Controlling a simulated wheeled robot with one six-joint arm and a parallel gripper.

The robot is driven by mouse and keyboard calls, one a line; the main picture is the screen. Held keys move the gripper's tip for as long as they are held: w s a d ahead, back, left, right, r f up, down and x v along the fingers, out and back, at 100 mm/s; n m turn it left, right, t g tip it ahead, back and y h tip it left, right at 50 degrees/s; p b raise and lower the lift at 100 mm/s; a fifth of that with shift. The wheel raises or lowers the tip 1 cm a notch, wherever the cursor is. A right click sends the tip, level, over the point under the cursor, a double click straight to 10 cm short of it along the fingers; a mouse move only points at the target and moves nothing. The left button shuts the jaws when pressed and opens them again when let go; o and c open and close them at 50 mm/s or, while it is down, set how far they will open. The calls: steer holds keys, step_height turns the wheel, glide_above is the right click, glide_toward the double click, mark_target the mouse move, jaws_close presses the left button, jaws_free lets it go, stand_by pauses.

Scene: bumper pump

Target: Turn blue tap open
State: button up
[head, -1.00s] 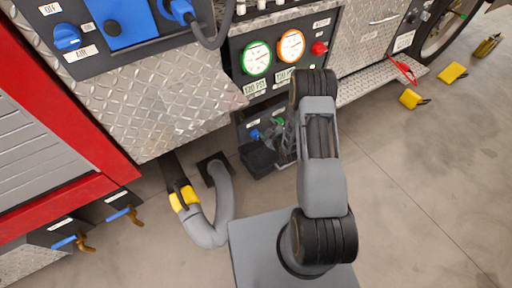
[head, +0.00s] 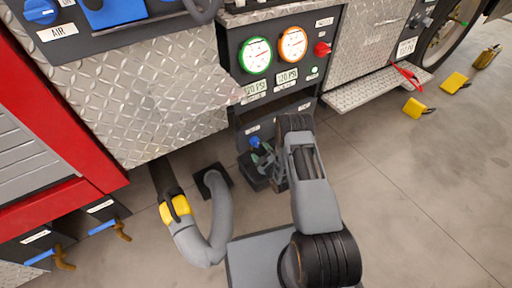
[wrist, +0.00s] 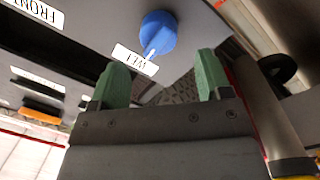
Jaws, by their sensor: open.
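The blue tap (wrist: 158,34) is a round knob with a white pointer mark in the wrist view, beside a label reading WET. It stands ahead of and above my fingertips, apart from them, nearer the left finger. In the head view a small blue part (head: 255,142) below the gauge panel appears to be this tap. My gripper (wrist: 163,78) has two green fingers, spread wide with nothing between them. In the head view my gripper (head: 264,155) is low by the lower panel, partly hidden by my arm.
A gauge panel (head: 275,70) is above, with a red knob (head: 322,48). A grey hose with a yellow coupling (head: 176,209) curves at the left. A diamond-plate step (head: 375,90) juts out at the right. Blue-handled brass taps (head: 119,230) are lower left. Floor at right is mostly clear.

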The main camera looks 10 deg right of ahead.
mark_target(257, 145)
steer(key=shift+b+x, duration=0.6)
steer(key=shift+x, duration=1.85)
steer(key=shift+c, duration=0.5)
steer(key=c, duration=0.8)
